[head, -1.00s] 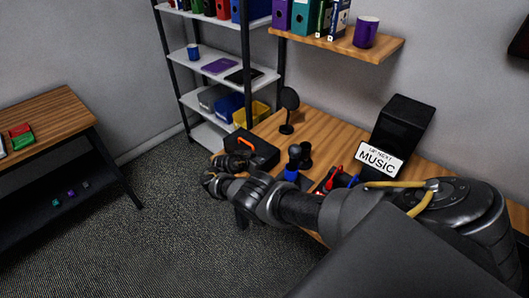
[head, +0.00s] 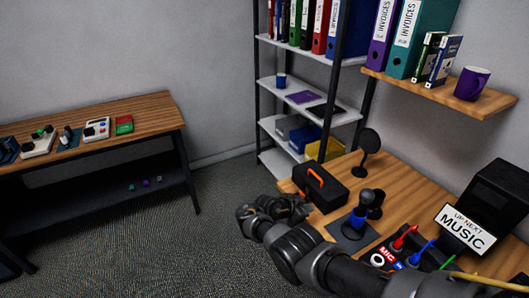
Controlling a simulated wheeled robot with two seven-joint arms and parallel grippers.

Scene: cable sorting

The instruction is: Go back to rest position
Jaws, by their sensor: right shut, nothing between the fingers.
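My right arm comes in from the lower right. Its dark gripper (head: 262,210) is at the left edge of the wooden desk (head: 405,182), in front of the black case with the orange handle (head: 320,187). It is shut and holds nothing. On the desk, a black box (head: 400,250) has a red plug (head: 405,236) and a blue plug (head: 421,251) at it, with a "MIC" label. My forearm hides part of the desk's front. My left gripper is not in view.
A black microphone (head: 369,140), a dark stand with a blue ring (head: 357,219) and a "MUSIC" sign (head: 465,229) stand on the desk. A metal shelf (head: 290,92) is behind. A second table (head: 150,112) with gadgets is left. Open carpet (head: 170,245) lies between.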

